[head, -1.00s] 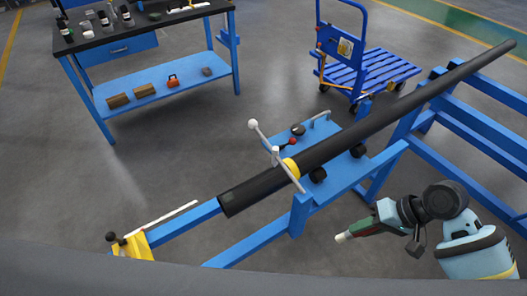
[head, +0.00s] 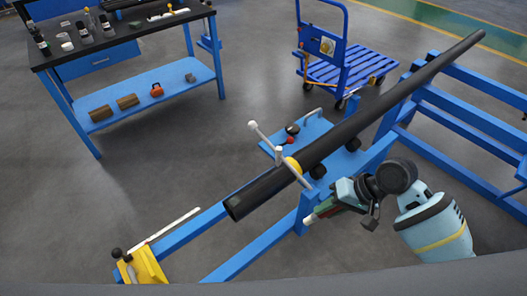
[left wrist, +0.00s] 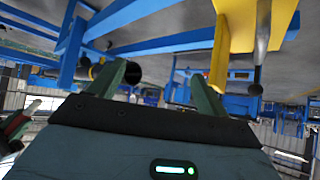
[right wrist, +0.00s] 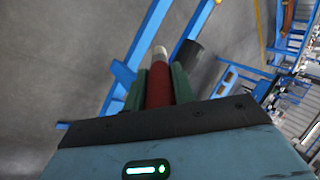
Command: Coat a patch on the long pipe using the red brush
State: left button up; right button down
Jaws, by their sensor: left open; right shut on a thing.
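The long pipe (head: 375,118) is dark and lies slanted across the blue stand, its near open end at lower left. A clamp with a grey bar and yellow pad crosses it. My right gripper (head: 325,210) is shut on the red brush (right wrist: 158,92), whose pale tip points out past the fingers. In the head view the brush tip (head: 309,220) is near a blue post, below the clamp, apart from the pipe. The pipe's dark end shows in the right wrist view (right wrist: 187,55). My left gripper (left wrist: 162,85) is open and empty, outside the head view.
A blue stand (head: 232,262) carries the pipe, with a yellow bracket (head: 145,266) at its near left end. A workbench (head: 135,40) with bottles stands at upper left, a blue cart (head: 340,75) behind. Open floor lies between bench and stand.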

pick_arm(q)
jog(key=shift+o, duration=1)
jog(key=shift+s+f, duration=0.45)
jog(key=shift+f, duration=0.1)
jog(key=shift+s+d+f+g+b, duration=0.2)
jog(key=shift+s+g+b, duration=0.1)
jog(key=shift+b, duration=0.25)
pick_arm(e)
jog(key=w+a+r+m+t+h, duration=0.1)
jog(key=w+a+r+m+t, duration=0.1)
jog(key=w+a, duration=1.3)
jog(key=shift+w+r+m+t, duration=0.3)
jog(key=shift+w+r+m, duration=0.45)
jog(key=shift+w+m, duration=0.25)
jog(key=shift+f, duration=0.1)
pick_arm(q)
jog(key=shift+g, duration=0.5)
jog(key=s+f+b, duration=0.1)
jog(key=f, duration=0.1)
jog(key=s+f+b, duration=0.2)
jog(key=shift+s+d+f, duration=0.1)
jog(key=shift+f, duration=0.05)
pick_arm(e)
notch_tip(320, 180, down, 5)
jog(key=shift+s+r, duration=0.1)
pick_arm(q)
jog(key=shift+w+r, duration=0.2)
pick_arm(e)
jog(key=shift+d, duration=0.1)
